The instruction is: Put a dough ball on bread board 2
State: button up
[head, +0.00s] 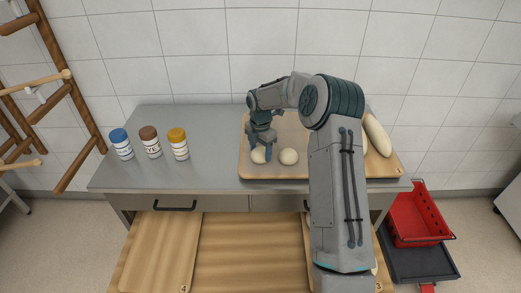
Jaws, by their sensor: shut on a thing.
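My gripper (262,149) reaches down at the front left of a wooden board (292,172) on the grey counter. It is shut on a pale dough ball (258,156), which is low at the board; I cannot tell whether it still touches it. A second dough ball (288,156) lies just right of the gripper, apart from it. I see no board marked 2. A board marked 4 (163,250) lies at the lower left, and one marked 3 (376,272) is mostly hidden by my arm.
Jars with blue (121,143), brown (150,141) and yellow (178,143) lids stand on the counter (205,120) at left. A long pale loaf (376,134) lies on the board's right side. A wooden rack (65,110) stands left, a red basket (418,217) right.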

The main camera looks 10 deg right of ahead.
jog(key=shift+f, duration=0.4)
jog(key=o, duration=1)
jog(key=shift+f, duration=0.1)
jog(key=shift+c, duration=0.2)
